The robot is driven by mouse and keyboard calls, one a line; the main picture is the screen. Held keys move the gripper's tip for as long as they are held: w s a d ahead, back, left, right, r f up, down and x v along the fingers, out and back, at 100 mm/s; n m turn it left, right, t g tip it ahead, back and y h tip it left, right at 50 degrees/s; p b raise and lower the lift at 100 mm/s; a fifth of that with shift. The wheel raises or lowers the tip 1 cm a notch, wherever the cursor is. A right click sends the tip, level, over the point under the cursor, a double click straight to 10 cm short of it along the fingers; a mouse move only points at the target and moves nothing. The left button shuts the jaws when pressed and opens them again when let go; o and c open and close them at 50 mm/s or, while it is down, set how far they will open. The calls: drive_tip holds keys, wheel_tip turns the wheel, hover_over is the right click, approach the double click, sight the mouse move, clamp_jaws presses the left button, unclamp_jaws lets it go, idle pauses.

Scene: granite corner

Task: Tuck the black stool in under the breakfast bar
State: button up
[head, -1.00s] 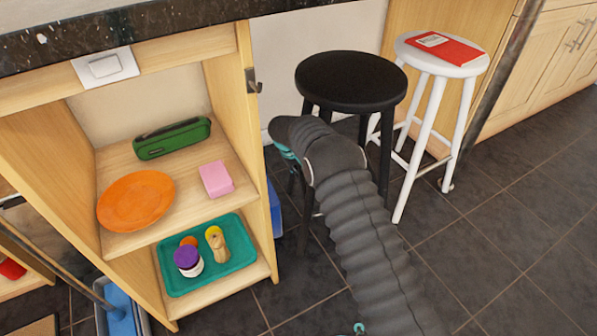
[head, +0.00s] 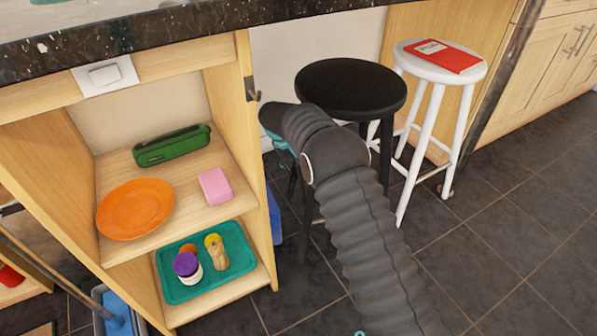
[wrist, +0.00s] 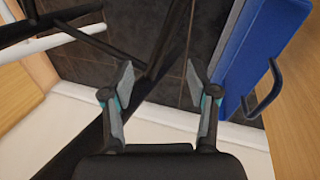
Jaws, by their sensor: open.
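The black stool (head: 350,88) stands upright with its round seat in front of the pale wall, right of the open shelf unit. The breakfast bar's dark granite top (head: 190,32) runs across the upper left. My gripper (head: 278,142) is low beside the stool's left side, mostly hidden behind my wrist in the head view. In the wrist view my gripper (wrist: 160,78) is open, fingers apart. A black stool leg (wrist: 168,38) crosses the picture beyond and between the fingertips; I cannot tell whether they touch it.
A white stool (head: 435,80) with a red book (head: 448,54) on it stands close on the right. A blue bin (wrist: 245,55) lies right of my fingers in the wrist view. The shelf unit's side panel (head: 232,110) is close on the left. Tiled floor (head: 500,250) is free in front.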

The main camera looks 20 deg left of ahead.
drive_tip(key=v, duration=0.3)
drive_tip(key=shift+s+r, duration=0.1)
drive_tip(key=shift+r, duration=0.25)
